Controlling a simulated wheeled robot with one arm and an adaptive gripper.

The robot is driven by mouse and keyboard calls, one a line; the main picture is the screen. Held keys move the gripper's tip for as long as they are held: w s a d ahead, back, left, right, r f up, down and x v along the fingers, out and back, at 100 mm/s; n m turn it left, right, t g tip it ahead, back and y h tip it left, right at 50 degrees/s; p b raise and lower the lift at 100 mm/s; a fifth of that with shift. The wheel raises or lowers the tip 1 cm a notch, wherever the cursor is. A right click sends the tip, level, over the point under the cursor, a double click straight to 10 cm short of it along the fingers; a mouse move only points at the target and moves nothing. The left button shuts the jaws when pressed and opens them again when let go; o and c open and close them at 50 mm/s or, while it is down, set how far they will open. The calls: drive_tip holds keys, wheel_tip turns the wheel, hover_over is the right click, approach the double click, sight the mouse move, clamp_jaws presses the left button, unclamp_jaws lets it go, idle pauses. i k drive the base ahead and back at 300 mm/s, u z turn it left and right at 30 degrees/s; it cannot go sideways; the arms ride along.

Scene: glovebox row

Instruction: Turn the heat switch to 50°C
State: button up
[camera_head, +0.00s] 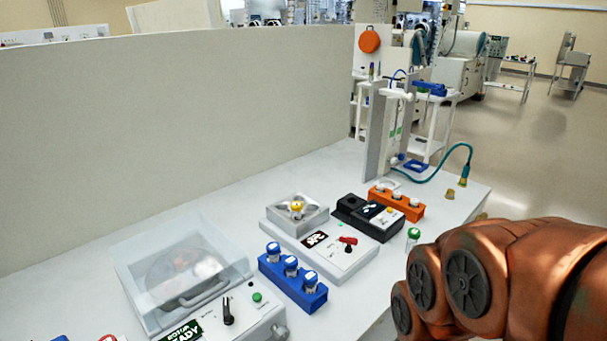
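A white benchtop device (297,241) stands in the middle of the bench. On its front panel are a red knob (348,241) and a small dark display (315,239) with white marks too small to read. The temperature labels around the knob cannot be read, so I cannot tell its setting or be sure that it is the heat switch. A holder with a yellow-capped item (297,207) sits on top of the device. My copper-coloured arm fills the lower right, right of the device and apart from it. My gripper is not in view.
A clear-lidded machine (185,270) with a black knob (228,312) and green button (257,297) stands at front left. A blue vial rack (292,284) is in front of the device. A black unit (368,218) and orange rack (397,201) stand behind right.

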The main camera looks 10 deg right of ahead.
sight(344, 240)
drive_tip(key=k, duration=1.2)
drive_tip(key=u, duration=0.75)
drive_tip(key=i, duration=1.4)
drive_tip(key=z, duration=0.6)
